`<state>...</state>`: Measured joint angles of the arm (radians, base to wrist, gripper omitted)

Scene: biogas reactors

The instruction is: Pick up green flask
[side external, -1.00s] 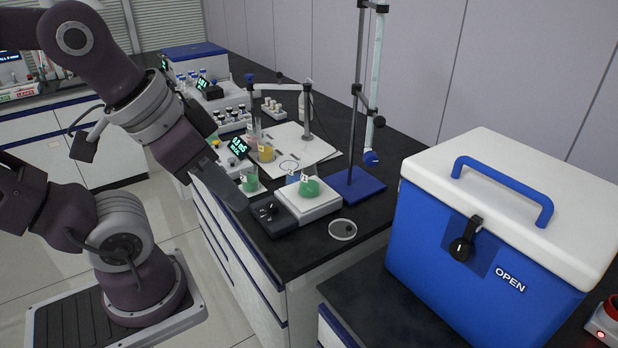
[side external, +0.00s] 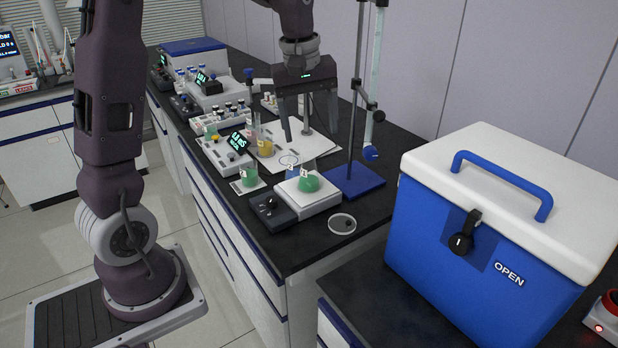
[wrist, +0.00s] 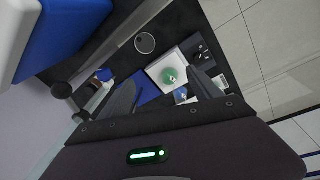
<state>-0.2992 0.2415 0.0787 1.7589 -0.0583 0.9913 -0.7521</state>
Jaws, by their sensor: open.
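A green flask (side external: 309,182) stands on a white-topped stirrer plate (side external: 318,201) near the bench's front corner. It also shows in the wrist view (wrist: 170,75), between and ahead of the fingers. A beaker with green liquid (side external: 250,178) stands to its left. My gripper (side external: 297,138) is open and empty, above and behind the green flask in the side view, fingers pointing down. Its fingers also show in the wrist view (wrist: 160,85), apart from the flask.
A blue stand base (side external: 354,181) with a tall rod is right of the flask. A glass dish (side external: 342,223) lies in front. A yellow beaker (side external: 265,148) and instruments are behind left. A blue cool box (side external: 490,235) stands at right.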

